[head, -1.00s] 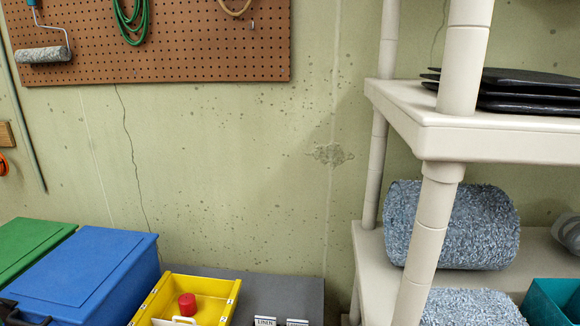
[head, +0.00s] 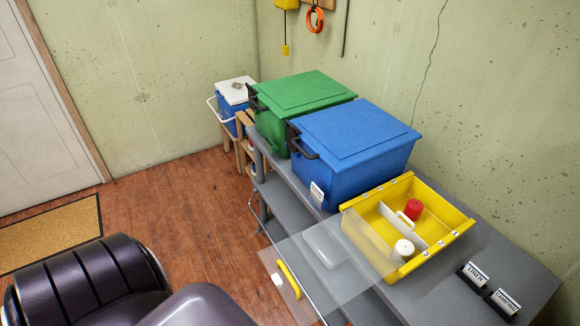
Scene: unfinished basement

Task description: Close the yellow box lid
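The yellow box (head: 458,217) stands open on the grey bench, in front of the blue box. A white divider with a handle (head: 403,222) splits its inside. A red cylinder (head: 413,209) and a white one (head: 403,250) stand in it, on opposite sides of the divider. Its clear lid (head: 322,262) is swung open toward the lower left and juts out past the bench's front edge. A yellow handle (head: 289,279) is on the lid's outer part. Neither of my grippers is in view.
A blue box (head: 352,140) and a green box (head: 304,92) stand closed farther along the grey bench (head: 480,250). Two small label holders, one reading LINEN (head: 473,276), stand right of the yellow box. A blue-and-white cooler (head: 234,97) is beyond. Wooden floor is open at left.

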